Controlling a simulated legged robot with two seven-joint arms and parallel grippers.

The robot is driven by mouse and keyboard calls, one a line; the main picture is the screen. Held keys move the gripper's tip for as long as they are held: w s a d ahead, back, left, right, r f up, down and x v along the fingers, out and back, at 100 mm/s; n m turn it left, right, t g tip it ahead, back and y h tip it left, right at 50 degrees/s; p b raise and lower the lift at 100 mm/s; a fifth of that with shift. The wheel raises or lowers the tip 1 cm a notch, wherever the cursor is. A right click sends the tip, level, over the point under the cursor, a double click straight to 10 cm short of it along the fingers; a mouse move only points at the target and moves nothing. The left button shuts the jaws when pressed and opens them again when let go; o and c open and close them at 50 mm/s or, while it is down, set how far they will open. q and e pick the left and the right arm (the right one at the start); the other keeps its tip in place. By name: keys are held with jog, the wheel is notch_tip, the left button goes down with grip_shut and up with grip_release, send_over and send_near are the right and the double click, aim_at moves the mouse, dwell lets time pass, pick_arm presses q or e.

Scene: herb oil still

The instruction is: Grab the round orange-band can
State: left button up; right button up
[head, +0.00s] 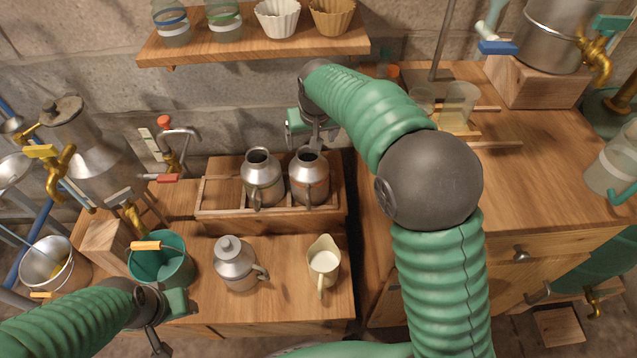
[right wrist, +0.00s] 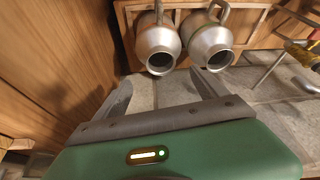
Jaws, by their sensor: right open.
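Two metal cans with handles stand upright in the wooden rack. The right can (head: 309,180) shows a faint orange band; it appears to be the left can in the right wrist view (right wrist: 158,42). The left can (head: 262,182) stands close beside it and shows on the right in the right wrist view (right wrist: 212,42). My right gripper (head: 316,141) is open and empty behind the orange-band can, at the wall side. In the right wrist view its fingers (right wrist: 162,90) point toward the cans, apart from them. My left gripper (head: 168,322) is low at the left, its jaws unclear.
The rack (head: 270,220) has low rails around the cans. A lidded can (head: 236,264), a cream jug (head: 323,262) and a teal bucket (head: 160,262) stand in front. A shelf (head: 255,45) with jars and cups hangs above. A higher cabinet (head: 440,230) stands at the right.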

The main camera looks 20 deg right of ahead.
jog(key=b, duration=0.2)
send_over(310, 154)
jog(key=s+a, duration=0.3)
jog(key=f, duration=0.4)
jog(key=shift+w+d+f, duration=0.2)
jog(key=shift+f, duration=0.15)
jog(key=d+f+b, duration=0.1)
jog(key=w+d+f+b, duration=0.1)
jog(key=f, duration=0.1)
jog(key=w+d+f+b, duration=0.1)
jog(key=f, duration=0.1)
jog(key=shift+w+a+f, duration=0.15)
jog(key=shift+a, duration=0.1)
jog(key=shift+a+r, duration=0.3)
jog(key=shift+a, duration=0.2)
jog(key=shift+c, duration=0.9)
jog(key=shift+d+f, duration=0.15)
jog(key=shift+d, duration=0.3)
jog(key=c, duration=0.7)
pick_arm(q)
notch_tip(310, 154, down, 6)
jog(key=a, duration=0.1)
jog(key=shift+a, duration=0.2)
pick_arm(e)
jog(key=shift+a, duration=0.2)
grip_shut()
